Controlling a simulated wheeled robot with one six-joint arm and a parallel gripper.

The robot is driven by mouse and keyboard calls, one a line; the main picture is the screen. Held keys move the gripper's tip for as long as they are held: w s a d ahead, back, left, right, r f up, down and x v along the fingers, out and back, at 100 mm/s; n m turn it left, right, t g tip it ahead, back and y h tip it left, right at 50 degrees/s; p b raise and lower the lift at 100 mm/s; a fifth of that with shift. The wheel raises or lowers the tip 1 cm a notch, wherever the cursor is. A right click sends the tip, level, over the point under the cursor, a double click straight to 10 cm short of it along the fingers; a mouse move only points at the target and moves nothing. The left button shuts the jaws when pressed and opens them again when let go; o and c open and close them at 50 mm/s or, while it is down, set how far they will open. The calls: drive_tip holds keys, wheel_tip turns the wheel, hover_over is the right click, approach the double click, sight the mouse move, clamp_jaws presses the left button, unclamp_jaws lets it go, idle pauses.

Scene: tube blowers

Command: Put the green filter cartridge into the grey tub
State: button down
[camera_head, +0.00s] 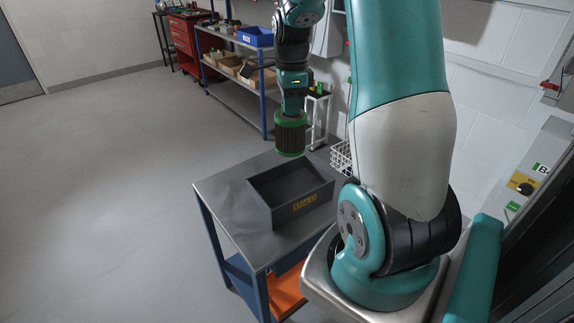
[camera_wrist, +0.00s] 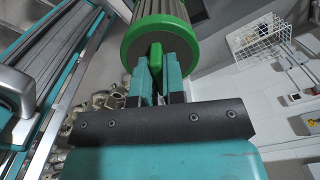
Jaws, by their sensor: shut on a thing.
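The green filter cartridge (camera_head: 290,138) has green end caps and a dark ribbed body. My gripper (camera_head: 291,114) is shut on it from above, and it hangs upright in the air. In the head view it appears just above and behind the grey tub. In the wrist view the cartridge (camera_wrist: 160,34) fills the top middle, with my gripper's fingers (camera_wrist: 158,75) closed on a green tab on its end cap. The grey tub (camera_head: 262,207) is a dark open box with a yellow label, standing on a small table; its visible inside looks empty.
The tub stands on a grey table (camera_head: 222,188) with blue legs and an orange item (camera_head: 287,292) below. A blue-framed shelf (camera_head: 232,85) with bins stands behind. A white wire basket (camera_head: 342,158) is right of the tub. The floor at left is clear.

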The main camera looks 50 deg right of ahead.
wheel_tip(320, 180, down, 16)
drive_tip(key=shift+r, duration=0.25)
drive_tip(key=shift+f, duration=0.1)
drive_tip(key=c, duration=1.2)
unclamp_jaws()
